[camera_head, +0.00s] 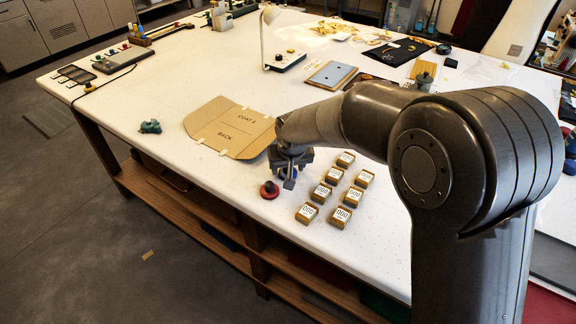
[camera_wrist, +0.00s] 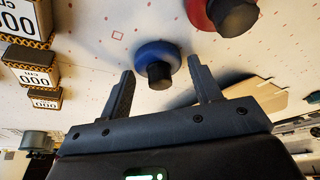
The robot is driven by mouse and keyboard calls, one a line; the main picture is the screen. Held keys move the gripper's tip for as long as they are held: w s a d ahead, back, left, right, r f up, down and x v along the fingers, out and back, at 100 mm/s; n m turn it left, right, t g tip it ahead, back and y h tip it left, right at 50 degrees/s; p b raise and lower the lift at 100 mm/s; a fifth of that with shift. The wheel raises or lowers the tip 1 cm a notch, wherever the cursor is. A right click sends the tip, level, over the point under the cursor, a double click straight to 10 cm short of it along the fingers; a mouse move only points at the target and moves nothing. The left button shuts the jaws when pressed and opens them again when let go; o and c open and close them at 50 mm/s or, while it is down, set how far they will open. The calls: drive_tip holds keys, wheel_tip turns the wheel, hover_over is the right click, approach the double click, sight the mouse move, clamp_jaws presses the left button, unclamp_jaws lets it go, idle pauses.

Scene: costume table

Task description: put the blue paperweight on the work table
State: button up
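The blue paperweight (camera_wrist: 153,52) is a round blue disc with a black knob, seen in the wrist view against the white work table (camera_head: 170,95). In the head view it is mostly hidden behind my gripper (camera_head: 289,180). In the wrist view my gripper (camera_wrist: 161,66) is open, with one finger to each side of the knob and a gap to both. The fingers do not visibly touch it. I cannot tell how far the fingertips are above the table.
A red paperweight (camera_head: 269,190) stands close by, near the front edge. Several small boxes labelled with numbers (camera_head: 307,213) stand in rows to the right. A cardboard pattern piece (camera_head: 232,128) lies behind. The tabletop left of the pattern is mostly clear.

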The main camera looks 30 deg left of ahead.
drive_tip(key=shift+o, duration=0.8)
drive_tip(key=shift+r, duration=0.2)
drive_tip(key=v, duration=1.2)
